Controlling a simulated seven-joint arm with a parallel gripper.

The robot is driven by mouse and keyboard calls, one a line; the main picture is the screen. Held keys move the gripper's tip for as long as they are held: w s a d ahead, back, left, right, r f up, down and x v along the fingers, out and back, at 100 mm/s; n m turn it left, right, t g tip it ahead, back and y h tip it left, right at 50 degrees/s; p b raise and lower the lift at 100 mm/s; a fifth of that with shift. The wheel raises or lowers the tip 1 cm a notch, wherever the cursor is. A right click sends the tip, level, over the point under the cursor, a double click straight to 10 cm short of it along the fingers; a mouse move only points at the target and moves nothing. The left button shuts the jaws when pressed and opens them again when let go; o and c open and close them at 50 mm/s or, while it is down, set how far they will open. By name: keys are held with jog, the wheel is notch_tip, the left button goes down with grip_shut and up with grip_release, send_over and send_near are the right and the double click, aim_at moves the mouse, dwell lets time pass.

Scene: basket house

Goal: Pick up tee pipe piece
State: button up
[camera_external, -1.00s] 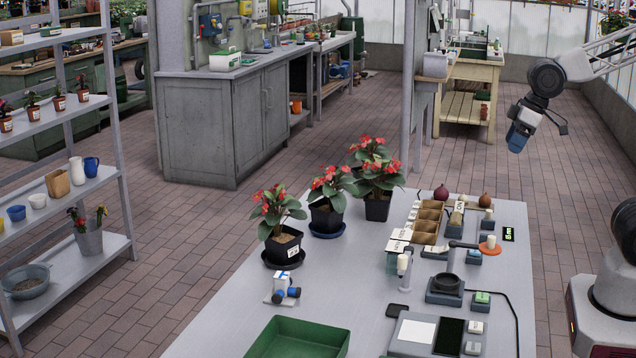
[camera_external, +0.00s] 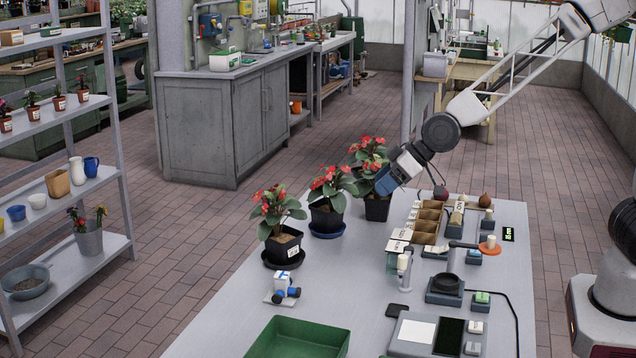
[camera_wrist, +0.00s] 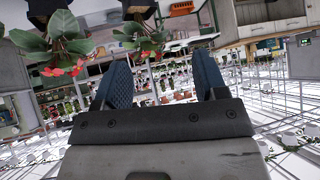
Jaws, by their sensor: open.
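A small white piece with blue parts (camera_external: 286,288) sits on a pale base on the table (camera_external: 235,300), in front of the potted plants; it may be the tee pipe piece, but it is too small to be sure. My gripper (camera_external: 386,184) is in the air at the table's far end, tilted down and left, beside the rear red-flowered plant. It is well away from the white and blue piece. In the wrist view my gripper (camera_wrist: 163,80) has its two blue fingers apart with nothing between them. The piece cannot be made out there.
A green tray (camera_external: 298,340) lies at the front. Divided boxes (camera_external: 428,222), a dark round device (camera_external: 444,288) and small items crowd the right side.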

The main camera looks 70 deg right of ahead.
jog(key=w+a+f+t, duration=0.1)
jog(key=w+a+f, duration=0.6)
jog(key=t, duration=0.2)
send_near(284, 274)
jog(key=w, duration=0.2)
jog(key=shift+s+a+f, duration=0.2)
jog(key=shift+a+f, duration=0.15)
jog(key=shift+f, duration=0.1)
jog(key=shift+x, duration=1.3)
jog(key=shift+w, duration=0.15)
jog(key=shift+x, duration=2.45)
